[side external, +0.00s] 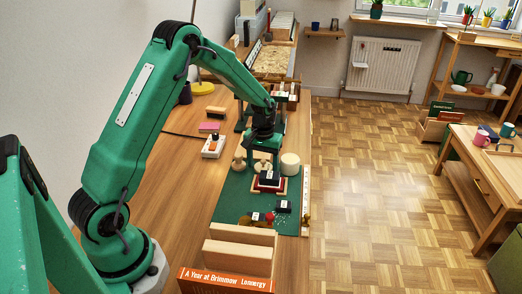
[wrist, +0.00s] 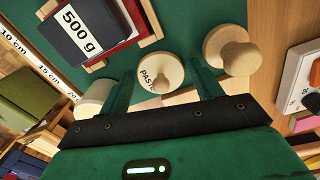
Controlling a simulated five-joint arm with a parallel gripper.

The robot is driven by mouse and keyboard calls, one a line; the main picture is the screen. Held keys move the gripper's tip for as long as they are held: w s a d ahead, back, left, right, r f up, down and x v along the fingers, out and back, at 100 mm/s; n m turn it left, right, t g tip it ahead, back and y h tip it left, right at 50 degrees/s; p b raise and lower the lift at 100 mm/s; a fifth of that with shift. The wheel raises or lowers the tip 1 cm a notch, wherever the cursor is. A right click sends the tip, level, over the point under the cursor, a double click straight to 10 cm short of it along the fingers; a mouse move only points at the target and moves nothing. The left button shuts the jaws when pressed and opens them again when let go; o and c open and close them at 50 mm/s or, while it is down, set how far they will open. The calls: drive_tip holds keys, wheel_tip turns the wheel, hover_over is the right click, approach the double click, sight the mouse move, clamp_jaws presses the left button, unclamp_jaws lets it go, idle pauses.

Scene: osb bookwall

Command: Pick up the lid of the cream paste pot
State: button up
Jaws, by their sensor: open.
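The cream paste pot's round lid (wrist: 160,72), with a pale knob and the word PASTE, shows in the wrist view. My gripper (wrist: 163,84) is open, with one green finger on each side of the lid in that picture. The fingers seem empty; I cannot tell whether they touch the lid or how high they are above it. In the side view my gripper (side external: 265,152) points down over the pot (side external: 262,164), which the fingers partly hide. The pot's body is mostly hidden in the wrist view.
A wooden knobbed piece (wrist: 232,50) stands close to the right. A white cylinder (side external: 290,163) stands on the other side. A dark 500 g weight (wrist: 80,28) lies on a red book in a wooden holder. The green mat (side external: 232,205) has some bare space.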

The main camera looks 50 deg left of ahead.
idle(0.3)
drive_tip(key=c, duration=0.7)
drive_tip(key=shift+c, duration=0.2)
drive_tip(key=shift+r, duration=0.2)
drive_tip(key=shift+r, duration=0.55)
drive_tip(key=r, duration=0.3)
drive_tip(key=shift+s+d+r, duration=0.1)
drive_tip(key=shift+d, duration=0.3)
drive_tip(key=s+d+r, duration=0.3)
drive_tip(key=d+r, duration=0.3)
drive_tip(key=d, duration=0.4)
drive_tip(key=shift+d+r, duration=0.2)
drive_tip(key=shift+d, duration=0.05)
drive_tip(key=w+a, duration=0.5)
drive_tip(key=w, duration=0.4)
drive_tip(key=shift+w+a+r, duration=0.15)
drive_tip(key=shift+a+r, duration=0.05)
drive_tip(key=shift+r, duration=0.25)
